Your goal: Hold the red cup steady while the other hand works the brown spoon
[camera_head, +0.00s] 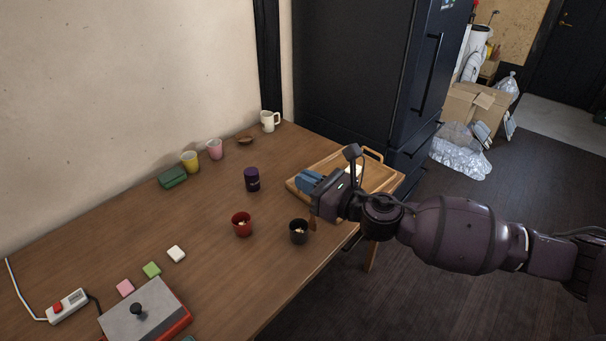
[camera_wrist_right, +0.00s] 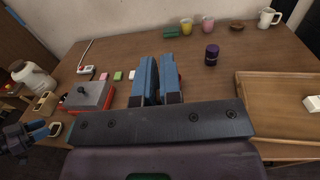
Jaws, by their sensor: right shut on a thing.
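The red cup (camera_head: 242,227) stands upright on the wooden table in the head view, with pale pieces inside. No gripper touches it. My right gripper (camera_head: 308,181) is above the table's right part, right of the red cup, its blue fingers close together. A small brown piece, taken as the brown spoon (camera_head: 312,224), shows below it; most of the spoon is hidden by my gripper. The right wrist view shows the blue fingers (camera_wrist_right: 158,80) nearly together. My left gripper (camera_wrist_right: 40,128) shows small at the left edge of that view, its jaws unclear.
A dark cup (camera_head: 299,234) with pale contents stands near the table's front edge. A wooden tray (camera_head: 378,172) lies behind my right gripper. A purple jar (camera_head: 252,180), a white mug (camera_head: 268,121), yellow and pink cups, and a grey-red box (camera_head: 150,318) stand around.

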